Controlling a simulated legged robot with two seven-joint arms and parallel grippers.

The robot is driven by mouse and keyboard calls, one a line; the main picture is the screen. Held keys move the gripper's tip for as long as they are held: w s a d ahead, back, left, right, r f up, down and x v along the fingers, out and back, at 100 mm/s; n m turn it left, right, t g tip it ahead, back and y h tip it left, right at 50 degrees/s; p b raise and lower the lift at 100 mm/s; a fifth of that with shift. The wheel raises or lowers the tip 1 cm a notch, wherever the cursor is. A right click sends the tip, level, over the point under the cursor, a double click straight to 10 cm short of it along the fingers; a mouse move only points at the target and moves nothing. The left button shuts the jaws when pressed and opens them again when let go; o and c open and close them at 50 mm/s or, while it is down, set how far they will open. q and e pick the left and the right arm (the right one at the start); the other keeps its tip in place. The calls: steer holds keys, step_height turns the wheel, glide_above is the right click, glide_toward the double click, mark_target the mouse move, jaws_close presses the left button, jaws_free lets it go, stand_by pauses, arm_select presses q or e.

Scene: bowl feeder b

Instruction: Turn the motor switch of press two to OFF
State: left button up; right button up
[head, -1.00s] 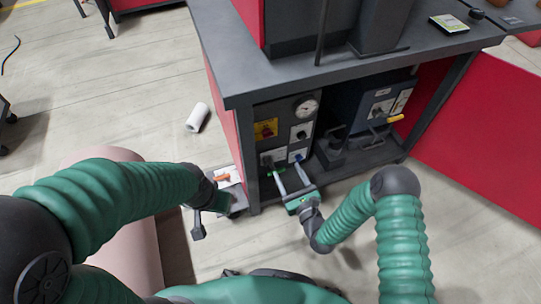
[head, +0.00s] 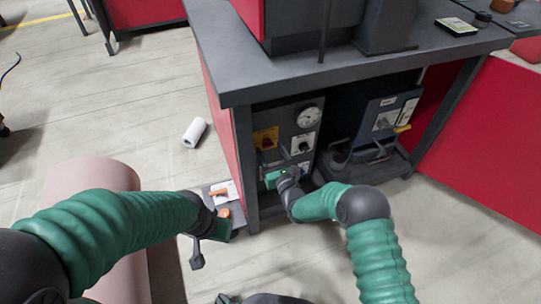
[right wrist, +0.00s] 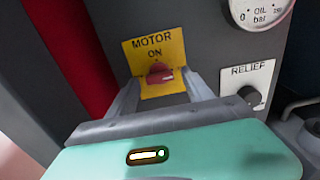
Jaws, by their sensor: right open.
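The red motor switch (right wrist: 160,73) sits on a yellow plate (right wrist: 155,50) marked MOTOR and ON, on a dark grey panel. In the head view this plate (head: 265,134) is under the bench, left of the gauge. My right gripper (right wrist: 165,84) is open, its two fingers reaching toward the plate, one on each side of the red knob. I cannot tell whether they touch it. In the head view the right gripper (head: 269,160) is partly hidden by its own wrist. My left gripper (head: 197,252) hangs low left of the bench leg; its jaws are unclear.
A RELIEF knob (right wrist: 249,96) and an oil gauge (right wrist: 262,10) are right of the switch. The bench top (head: 290,72) overhangs the panel, and a bench leg (head: 243,170) stands at left. A blue box (head: 385,115) is further right. A white roll (head: 194,132) lies on the floor.

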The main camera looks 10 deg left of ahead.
steer(key=shift+w+r, duration=0.1)
jaws_close()
stand_by(0.4)
